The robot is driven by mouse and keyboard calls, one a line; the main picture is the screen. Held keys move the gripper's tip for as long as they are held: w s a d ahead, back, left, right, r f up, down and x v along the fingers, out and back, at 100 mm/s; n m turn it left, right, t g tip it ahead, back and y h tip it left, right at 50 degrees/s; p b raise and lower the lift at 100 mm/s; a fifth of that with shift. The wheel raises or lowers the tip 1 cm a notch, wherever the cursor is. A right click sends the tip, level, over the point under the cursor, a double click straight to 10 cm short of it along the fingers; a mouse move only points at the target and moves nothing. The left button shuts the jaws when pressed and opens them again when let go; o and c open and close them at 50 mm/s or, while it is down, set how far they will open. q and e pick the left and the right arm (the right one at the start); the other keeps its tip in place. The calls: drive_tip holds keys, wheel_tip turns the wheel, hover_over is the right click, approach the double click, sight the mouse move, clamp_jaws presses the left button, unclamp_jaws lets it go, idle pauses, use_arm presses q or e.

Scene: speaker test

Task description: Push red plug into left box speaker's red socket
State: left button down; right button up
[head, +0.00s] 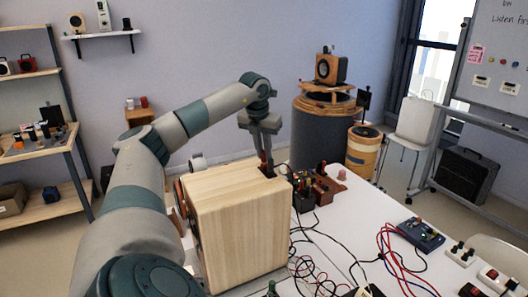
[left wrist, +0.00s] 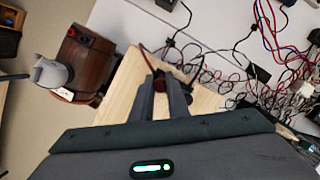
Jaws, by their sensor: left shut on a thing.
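The left box speaker, a large pale-wood cabinet (head: 240,232), stands at the table's near left, and its wooden top shows in the left wrist view (left wrist: 122,92). My left gripper (head: 266,172) points down at the cabinet's far right corner. It is shut on the red plug, a small dark red piece between the fingertips in the left wrist view (left wrist: 160,76). Thin cables run near the fingertips. The red socket cannot be made out; the cabinet's far side is hidden in the head view. My right gripper is not in view.
Loose red and black cables (head: 312,272) cover the table right of the cabinet. Small dark boxes (head: 306,192) stand just beyond its right side. A blue device (head: 420,234) lies farther right. A brown wooden cabinet (left wrist: 92,62) shows left in the left wrist view.

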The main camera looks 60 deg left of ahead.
use_arm(q)
drive_tip(key=shift+f+b, duration=0.3)
drive_tip(key=shift+f, duration=0.2)
drive_tip(key=c, duration=1.6)
unclamp_jaws()
drive_tip(key=shift+c, duration=0.2)
drive_tip(key=shift+r, duration=0.15)
drive_tip(key=shift+r+p, duration=0.6)
drive_tip(key=shift+p, duration=0.15)
drive_tip(key=shift+r+p, duration=2.9)
drive_tip(key=shift+r, duration=0.2)
drive_tip(key=shift+f, duration=0.15)
